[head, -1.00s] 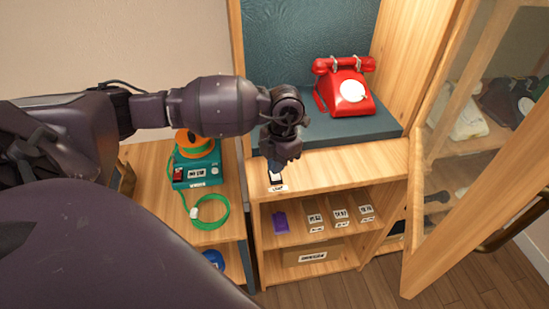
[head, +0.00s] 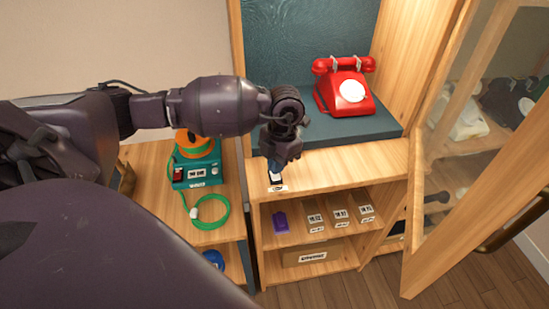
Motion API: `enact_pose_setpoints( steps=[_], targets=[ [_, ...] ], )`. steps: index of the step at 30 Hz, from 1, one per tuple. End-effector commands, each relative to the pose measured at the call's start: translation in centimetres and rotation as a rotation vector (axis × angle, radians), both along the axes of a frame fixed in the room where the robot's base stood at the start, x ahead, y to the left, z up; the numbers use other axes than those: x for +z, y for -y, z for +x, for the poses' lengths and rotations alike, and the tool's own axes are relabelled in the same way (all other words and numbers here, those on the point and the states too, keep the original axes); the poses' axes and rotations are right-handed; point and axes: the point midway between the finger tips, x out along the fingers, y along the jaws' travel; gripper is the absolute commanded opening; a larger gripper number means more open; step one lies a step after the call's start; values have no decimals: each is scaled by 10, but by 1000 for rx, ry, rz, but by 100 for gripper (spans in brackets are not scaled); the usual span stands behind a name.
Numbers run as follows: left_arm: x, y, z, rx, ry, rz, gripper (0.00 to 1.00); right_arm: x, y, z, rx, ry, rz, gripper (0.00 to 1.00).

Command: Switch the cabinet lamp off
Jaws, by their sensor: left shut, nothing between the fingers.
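The wooden cabinet (head: 340,164) stands right of centre, with a dark teal upper compartment and an open shelf below. A small dark switch (head: 276,179) with a white label under it sits on the cabinet's front ledge. My left gripper (head: 274,174) points down at the switch, shut and empty, its fingertips at or just above it; I cannot tell if they touch. The fingers partly hide the switch, so its position cannot be read. No lamp can be clearly made out. My right gripper is not in view.
A red dial phone (head: 345,88) sits in the upper compartment. A glass-paned wooden door (head: 440,180) stands open at the right. A teal device (head: 197,171) with a green cord is on the side table at left. Labelled boxes (head: 340,219) and a purple item (head: 280,222) fill the shelf.

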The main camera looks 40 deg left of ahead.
Motion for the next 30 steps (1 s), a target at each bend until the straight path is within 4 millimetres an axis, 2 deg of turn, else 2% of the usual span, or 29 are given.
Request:
enact_pose_setpoints(
  steps=[30],
  targets=[
    [-7, 0, 0, 0, -1, 0, 0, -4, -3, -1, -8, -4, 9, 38]
  ],
)
